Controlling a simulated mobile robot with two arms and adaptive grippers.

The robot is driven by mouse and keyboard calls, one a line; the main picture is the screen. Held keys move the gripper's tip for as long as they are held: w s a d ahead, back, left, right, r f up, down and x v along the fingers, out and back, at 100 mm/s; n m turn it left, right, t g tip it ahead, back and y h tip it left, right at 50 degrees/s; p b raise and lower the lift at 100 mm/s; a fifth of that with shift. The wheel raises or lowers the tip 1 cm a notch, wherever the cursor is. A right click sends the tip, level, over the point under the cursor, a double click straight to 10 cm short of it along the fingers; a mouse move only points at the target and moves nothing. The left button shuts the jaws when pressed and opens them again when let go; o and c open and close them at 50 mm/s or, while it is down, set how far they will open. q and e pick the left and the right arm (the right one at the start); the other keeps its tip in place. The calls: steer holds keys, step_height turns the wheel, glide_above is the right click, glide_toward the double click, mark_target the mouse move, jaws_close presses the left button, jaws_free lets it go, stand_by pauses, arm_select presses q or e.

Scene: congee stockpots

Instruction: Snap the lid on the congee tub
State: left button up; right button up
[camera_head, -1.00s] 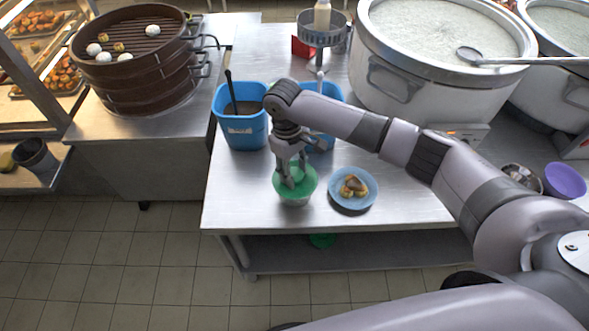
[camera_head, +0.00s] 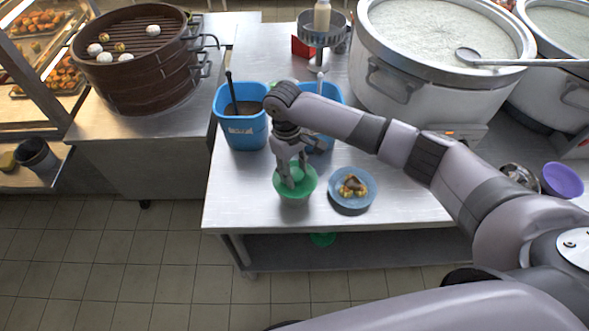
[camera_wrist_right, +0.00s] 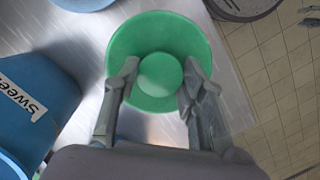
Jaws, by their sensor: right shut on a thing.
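The green round lid (camera_head: 306,188) is near the front edge of the steel table, between my right gripper's fingers. It also shows in the right wrist view (camera_wrist_right: 160,33), with a raised round centre between the fingertips. My right gripper (camera_head: 291,181) points down from above and is shut on the lid; both fingers show in the wrist view (camera_wrist_right: 165,78). The congee tub is almost wholly hidden under the lid, so I cannot tell whether the lid is seated on it. My left gripper is out of view.
A blue plate of food (camera_head: 349,203) stands close to the right of the lid. Blue bins (camera_head: 241,131) stand behind it, and a large congee pot (camera_head: 407,84) is at the back right. The table's front edge (camera_head: 330,226) is close; bare tabletop lies to the left.

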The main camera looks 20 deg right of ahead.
steer(key=shift+f+p, duration=0.15)
steer(key=shift+p, duration=0.7)
stand_by(0.7)
stand_by(0.4)
steer(key=o, duration=0.9)
steer(key=shift+o, duration=0.3)
steer(key=o, duration=0.5)
steer(key=shift+c, duration=0.2)
steer(key=shift+r+p, duration=3.55)
steer(key=shift+p, duration=0.55)
